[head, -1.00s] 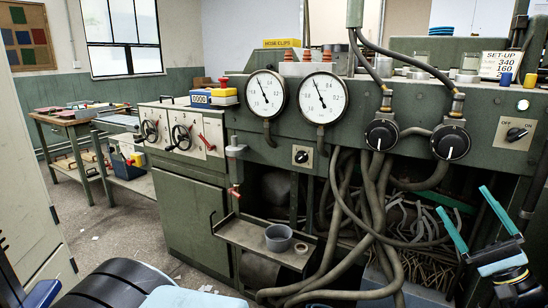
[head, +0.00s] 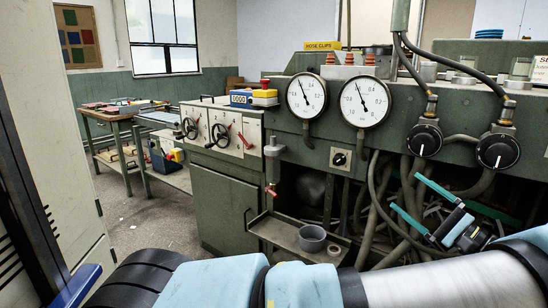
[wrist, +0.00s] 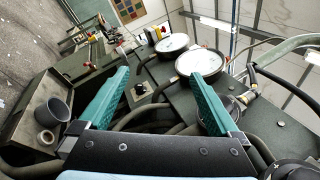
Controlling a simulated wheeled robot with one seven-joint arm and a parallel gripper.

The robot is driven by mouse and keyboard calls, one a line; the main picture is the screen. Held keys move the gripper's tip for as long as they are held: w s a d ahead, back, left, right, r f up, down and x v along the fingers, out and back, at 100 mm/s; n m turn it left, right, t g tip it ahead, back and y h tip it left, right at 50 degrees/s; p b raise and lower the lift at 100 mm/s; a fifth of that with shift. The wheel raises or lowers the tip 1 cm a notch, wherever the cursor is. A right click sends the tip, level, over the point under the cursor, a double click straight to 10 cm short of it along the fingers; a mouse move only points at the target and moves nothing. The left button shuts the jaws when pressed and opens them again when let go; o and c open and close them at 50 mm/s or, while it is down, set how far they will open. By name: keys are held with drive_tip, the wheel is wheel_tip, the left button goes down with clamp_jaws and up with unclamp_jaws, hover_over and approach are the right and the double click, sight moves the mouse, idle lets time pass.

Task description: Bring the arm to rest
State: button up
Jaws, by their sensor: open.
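My gripper (head: 421,207) is at the lower right of the head view, in front of the green machine's hoses. Its two teal fingers are spread apart with nothing between them. In the wrist view my gripper (wrist: 158,95) also shows open and empty, with a finger on each side. Beyond the fingers are the two round gauges, the left gauge (head: 306,96) and the right gauge (head: 364,102). My arm runs across the bottom of the head view and hides part of the machine's lower right.
A green machine (head: 225,205) fills the middle and right. Its small shelf (head: 268,228) bears a grey cup (head: 312,238) and a tape roll (head: 334,250). Grey hoses hang below the black knobs (head: 497,151). A workbench (head: 110,117) stands far left, with open floor before it.

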drive_tip(key=w+a+f+n+g+p, duration=0.1)
drive_tip(key=w+a+f+n+g, duration=0.2)
drive_tip(key=a, duration=0.5)
drive_tip(key=w+a+g+h, duration=0.1)
drive_tip(key=w+a+g, duration=0.2)
drive_tip(key=a+g, duration=0.45)
drive_tip(key=w+a+f+n+g+p, duration=0.1)
drive_tip(key=w+a+f+n+g, duration=0.15)
drive_tip(key=a, duration=0.75)
drive_tip(key=s+a+r+n+g+h+p, duration=0.1)
drive_tip(key=s+a+r+n+h, duration=0.2)
drive_tip(key=s+a+n+h, duration=0.2)
drive_tip(key=s+a+r+n+g+h+p, duration=0.2)
drive_tip(key=s+a+r+n+h, duration=0.2)
drive_tip(key=a, duration=0.7)
drive_tip(key=shift+s+a+n+h, duration=0.35)
drive_tip(key=shift+s+h, duration=0.8)
drive_tip(key=shift+h, duration=0.55)
